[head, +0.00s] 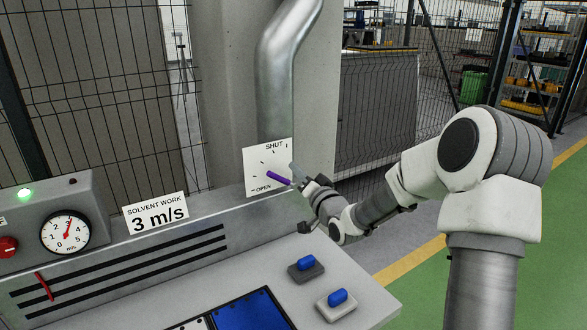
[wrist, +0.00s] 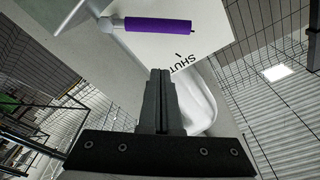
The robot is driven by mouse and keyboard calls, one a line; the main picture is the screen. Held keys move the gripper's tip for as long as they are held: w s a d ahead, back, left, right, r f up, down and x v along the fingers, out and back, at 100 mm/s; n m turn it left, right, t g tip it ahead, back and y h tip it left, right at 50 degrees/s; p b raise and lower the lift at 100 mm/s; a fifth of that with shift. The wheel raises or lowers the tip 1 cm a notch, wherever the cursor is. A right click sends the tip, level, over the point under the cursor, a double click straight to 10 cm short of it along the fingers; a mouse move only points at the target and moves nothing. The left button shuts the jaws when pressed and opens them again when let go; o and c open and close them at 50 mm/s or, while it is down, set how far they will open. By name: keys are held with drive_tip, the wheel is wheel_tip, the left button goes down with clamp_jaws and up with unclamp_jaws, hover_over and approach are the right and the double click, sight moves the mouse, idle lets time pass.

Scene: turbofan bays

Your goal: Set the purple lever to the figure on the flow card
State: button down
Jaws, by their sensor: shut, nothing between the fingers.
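The purple lever (head: 279,177) stands out from a white dial plate (head: 256,160) marked SHUT at the top and OPEN at the lower left. Its purple end points left, just above OPEN. The flow card (head: 156,213) reads "SOLVENT WORK 3 m/s". A round m/s gauge (head: 66,233) has its red needle close to 3. My gripper (head: 298,176) is shut and empty, just right of the lever in the head view. In the wrist view, the fingertips (wrist: 160,72) show below the purple grip (wrist: 158,25), with a gap in the picture; contact cannot be told.
A silver pipe (head: 277,80) rises behind the plate. The console top carries two blue rocker switches (head: 306,264) (head: 338,298) and a blue panel (head: 250,312). A red knob (head: 7,247) and lit green lamp (head: 25,194) are at left. Wire fencing (head: 110,90) stands behind.

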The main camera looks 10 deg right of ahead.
drive_tip(key=r+v, duration=0.1)
drive_tip(key=v, duration=0.4)
drive_tip(key=n+g+b, duration=0.1)
drive_tip(key=n+b, duration=0.6)
drive_tip(key=n, duration=0.5)
approach(279, 178)
drive_tip(key=f, duration=0.2)
drive_tip(key=s+a+f+n+y+b, duration=0.15)
drive_tip(key=n+b, duration=0.35)
drive_tip(key=n, duration=0.8)
drive_tip(key=s+a+f+n+h+b, duration=0.15)
drive_tip(key=n+b, duration=0.35)
drive_tip(key=n, duration=0.7)
drive_tip(key=w+r+y, duration=0.1)
drive_tip(key=w+r, duration=0.2)
drive_tip(key=w, duration=0.7)
drive_tip(key=shift+a, duration=0.3)
